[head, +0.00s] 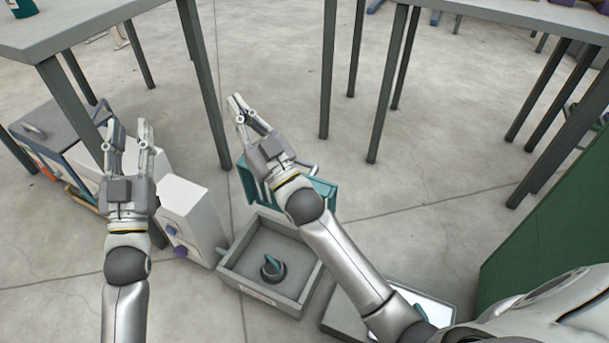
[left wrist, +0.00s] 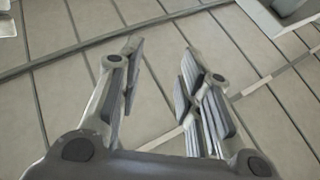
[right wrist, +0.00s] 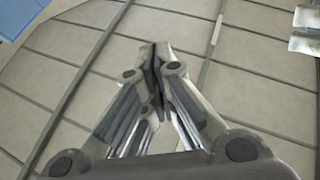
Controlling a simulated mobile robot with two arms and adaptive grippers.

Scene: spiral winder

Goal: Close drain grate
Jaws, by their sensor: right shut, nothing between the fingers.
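A teal panel that looks like the drain grate (head: 323,192) stands tilted up at the back edge of an open grey box (head: 238,280) on the floor. My right forearm and wrist cover its middle in the head view. My right gripper (head: 238,110) is shut and empty, and shows beyond the panel in the head view; I cannot tell its height above the floor. In the right wrist view its fingertips (right wrist: 157,55) meet over bare floor. My left gripper (head: 129,130) is open and empty, left of the box; its spread fingers show in the left wrist view (left wrist: 160,65).
A round dark piece with a teal handle (head: 272,268) sits inside the grey box. A white unit with knobs (head: 190,215) stands left of the box. A grey-framed tray (head: 343,318) lies to the right, partly behind my right arm. Table legs (head: 205,85) rise behind.

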